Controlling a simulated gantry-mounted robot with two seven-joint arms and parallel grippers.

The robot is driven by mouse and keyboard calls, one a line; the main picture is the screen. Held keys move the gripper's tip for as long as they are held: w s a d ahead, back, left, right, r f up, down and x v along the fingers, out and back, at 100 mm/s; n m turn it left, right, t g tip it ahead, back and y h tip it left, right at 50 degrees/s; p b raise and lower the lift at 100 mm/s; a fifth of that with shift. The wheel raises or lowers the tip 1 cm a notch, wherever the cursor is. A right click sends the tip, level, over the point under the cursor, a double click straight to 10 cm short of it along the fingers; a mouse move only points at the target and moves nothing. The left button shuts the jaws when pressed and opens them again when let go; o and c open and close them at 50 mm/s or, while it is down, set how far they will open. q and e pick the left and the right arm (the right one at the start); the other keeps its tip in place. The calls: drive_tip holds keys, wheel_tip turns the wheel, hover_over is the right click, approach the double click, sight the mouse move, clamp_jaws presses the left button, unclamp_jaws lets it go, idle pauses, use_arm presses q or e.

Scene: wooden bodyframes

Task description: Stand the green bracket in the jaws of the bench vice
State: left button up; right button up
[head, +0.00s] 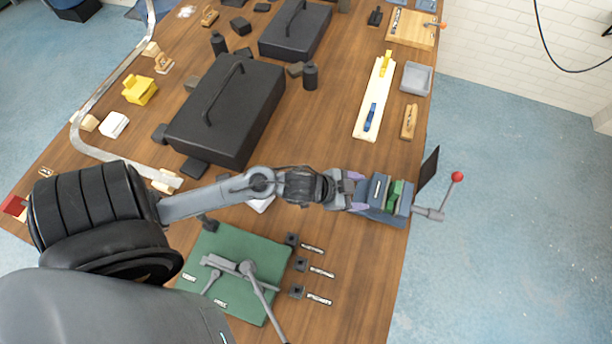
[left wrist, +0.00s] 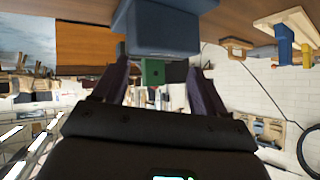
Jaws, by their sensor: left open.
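The green bracket (head: 395,194) shows between the blue-grey jaws of the bench vice (head: 379,189) near the table's right edge. My left gripper (head: 356,190) is at the vice's left side in the head view, its purple fingers partly hidden there. In the left wrist view, which is upside down, the bracket (left wrist: 152,72) projects from the blue vice (left wrist: 165,30). The open fingers (left wrist: 158,88) lie to either side of the bracket, with gaps between. How deep the bracket sits in the jaws is hidden. My right gripper is not in view.
The vice's red-knobbed handle (head: 457,177) and a dark plate (head: 428,167) stand out past the table edge. A large black toolbox (head: 228,110) lies behind my left arm. A green mat (head: 210,250) with a grey lever tool lies in front. Wood between vice and cream board is clear.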

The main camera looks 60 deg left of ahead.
use_arm(q)
drive_tip(key=s+f+n+g+y, duration=0.1)
drive_tip(key=s+n+g+y, duration=0.2)
drive_tip(key=s, duration=1.3)
drive_tip(key=n+g, duration=0.1)
drive_tip(key=g, duration=0.2)
drive_tip(key=shift+f+g, duration=0.3)
drive_tip(key=shift+f, duration=0.05)
drive_tip(key=shift+d, duration=0.1)
